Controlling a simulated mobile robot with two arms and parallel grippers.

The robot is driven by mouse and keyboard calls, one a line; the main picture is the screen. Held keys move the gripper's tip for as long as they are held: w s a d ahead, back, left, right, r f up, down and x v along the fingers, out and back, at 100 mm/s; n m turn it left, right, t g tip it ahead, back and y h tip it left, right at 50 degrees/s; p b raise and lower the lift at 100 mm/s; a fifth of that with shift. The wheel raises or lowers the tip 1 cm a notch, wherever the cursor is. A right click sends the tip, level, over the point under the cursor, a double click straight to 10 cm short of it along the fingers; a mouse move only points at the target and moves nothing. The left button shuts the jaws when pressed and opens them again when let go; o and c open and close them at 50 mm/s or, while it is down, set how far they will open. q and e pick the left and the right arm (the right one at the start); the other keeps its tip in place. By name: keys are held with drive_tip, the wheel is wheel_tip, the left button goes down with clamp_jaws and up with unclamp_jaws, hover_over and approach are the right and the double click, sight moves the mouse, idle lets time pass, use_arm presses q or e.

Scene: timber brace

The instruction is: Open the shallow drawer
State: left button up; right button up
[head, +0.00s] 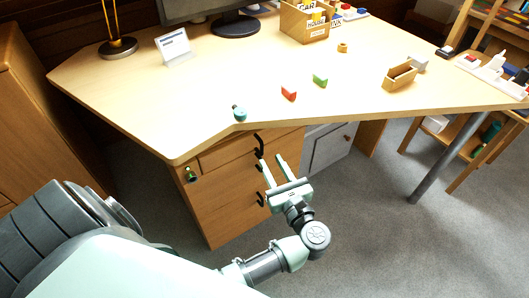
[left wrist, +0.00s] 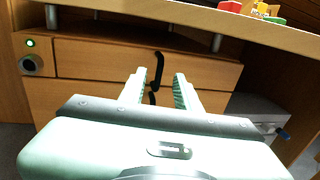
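The shallow drawer (head: 226,153) is the thin top drawer of the wooden pedestal under the desk. It looks shut, its front flush. It also shows in the left wrist view (left wrist: 105,62). Its black curved handle (head: 259,144) is upright at the right part of the front; in the left wrist view the handle (left wrist: 158,64) appears between and just beyond my fingertips. My left gripper (head: 271,159) is open and empty, in front of the pedestal, apart from the handle as far as I can tell. My right gripper is not in view.
Lower drawers with black handles sit below. A small lock panel with a green light (left wrist: 30,52) is left of the drawer. The desk top (head: 150,95) overhangs above, with a teal object (head: 239,113) near its edge. A grey cabinet (head: 326,147) stands to the right.

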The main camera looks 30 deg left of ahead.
sight(262, 145)
use_arm(q)
drive_tip(key=x, duration=0.6)
drive_tip(key=shift+w, duration=0.15)
clamp_jaws()
idle(1.3)
